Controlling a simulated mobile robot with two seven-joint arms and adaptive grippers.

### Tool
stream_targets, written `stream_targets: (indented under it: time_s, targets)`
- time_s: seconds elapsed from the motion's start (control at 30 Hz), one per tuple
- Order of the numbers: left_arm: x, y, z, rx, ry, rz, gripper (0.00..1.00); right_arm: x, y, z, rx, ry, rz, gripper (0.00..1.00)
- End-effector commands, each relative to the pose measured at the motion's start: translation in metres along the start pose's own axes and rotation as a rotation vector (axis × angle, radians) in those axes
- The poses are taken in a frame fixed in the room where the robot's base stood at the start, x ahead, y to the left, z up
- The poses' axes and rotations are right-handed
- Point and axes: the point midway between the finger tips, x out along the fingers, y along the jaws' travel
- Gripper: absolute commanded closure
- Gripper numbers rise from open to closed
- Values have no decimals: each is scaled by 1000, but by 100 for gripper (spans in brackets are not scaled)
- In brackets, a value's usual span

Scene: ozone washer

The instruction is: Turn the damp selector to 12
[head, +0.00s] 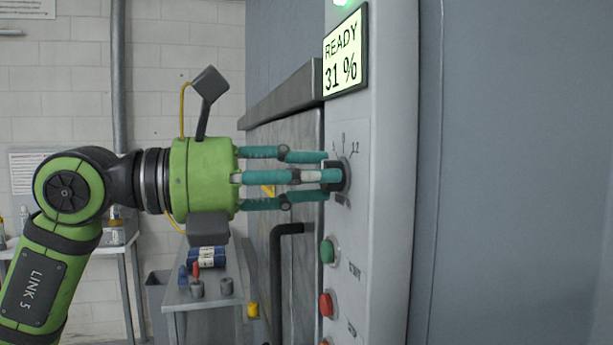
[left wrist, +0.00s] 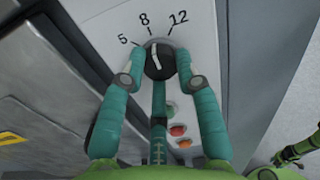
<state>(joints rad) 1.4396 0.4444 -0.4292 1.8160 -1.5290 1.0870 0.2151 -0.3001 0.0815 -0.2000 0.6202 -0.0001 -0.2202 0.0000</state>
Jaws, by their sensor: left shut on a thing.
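The damp selector (head: 345,176) is a round dark knob on the pale control panel, with a printed scale above it. In the left wrist view the knob (left wrist: 158,60) has a white pointer line aimed near the 8, between the 5 on the left and the 12 on the right. My left gripper (head: 328,175) reaches it from the left, its teal fingers shut around the knob. In the left wrist view the fingers (left wrist: 159,75) sit at both sides and below the knob, hiding part of its rim. My right gripper is not seen.
The display (head: 345,54) above reads READY 31 %. Below the knob are a green button (head: 327,251) and a red button (head: 326,304). A dark bent handle (head: 283,245) stands out left of the panel. A small table (head: 180,297) holds several parts.

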Motion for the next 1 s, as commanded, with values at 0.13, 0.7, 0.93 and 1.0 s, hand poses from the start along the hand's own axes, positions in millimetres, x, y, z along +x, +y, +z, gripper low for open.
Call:
stream_targets:
  time_s: [0.13, 0.7, 0.93, 1.0]
  targets:
    - [-2, 0, 4, 31, -12, 1, 100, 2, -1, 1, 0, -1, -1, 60]
    - [-2, -1, 4, 424, -7, 8, 100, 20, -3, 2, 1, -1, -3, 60]
    - [-2, -2, 5, 574, -5, 7, 100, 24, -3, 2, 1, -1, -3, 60]
    - [-2, -2, 5, 607, -4, 7, 100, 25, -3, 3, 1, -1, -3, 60]
